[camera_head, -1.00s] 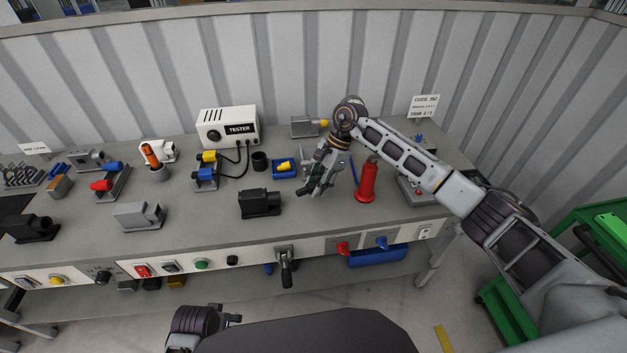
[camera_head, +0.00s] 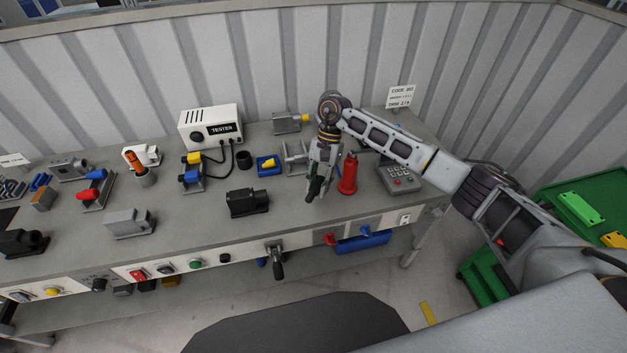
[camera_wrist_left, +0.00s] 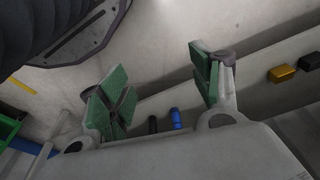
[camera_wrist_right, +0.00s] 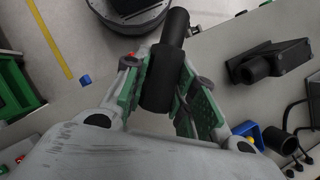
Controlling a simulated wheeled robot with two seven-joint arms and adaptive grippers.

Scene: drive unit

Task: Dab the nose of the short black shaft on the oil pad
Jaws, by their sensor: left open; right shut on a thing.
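My right gripper (camera_head: 315,183) is shut on the short black shaft (camera_wrist_right: 162,80) and holds it over the bench, left of the red bottle. In the right wrist view the shaft's thick part lies between the green finger pads, and its thinner end points up the picture, away from the palm. In the head view the shaft is small and dark, partly hidden by the fingers. A blue tray with a yellow piece (camera_head: 267,166) lies left of the gripper. I cannot tell whether it is the oil pad. My left gripper (camera_wrist_left: 157,92) is open and empty, below the bench top.
The red bottle (camera_head: 348,176) stands close right of the gripper, with a grey keypad box (camera_head: 400,179) beyond it. A black housing (camera_head: 247,203) and a black cup (camera_head: 244,159) stand to the left. A grey stand (camera_head: 296,158) is just behind the gripper.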

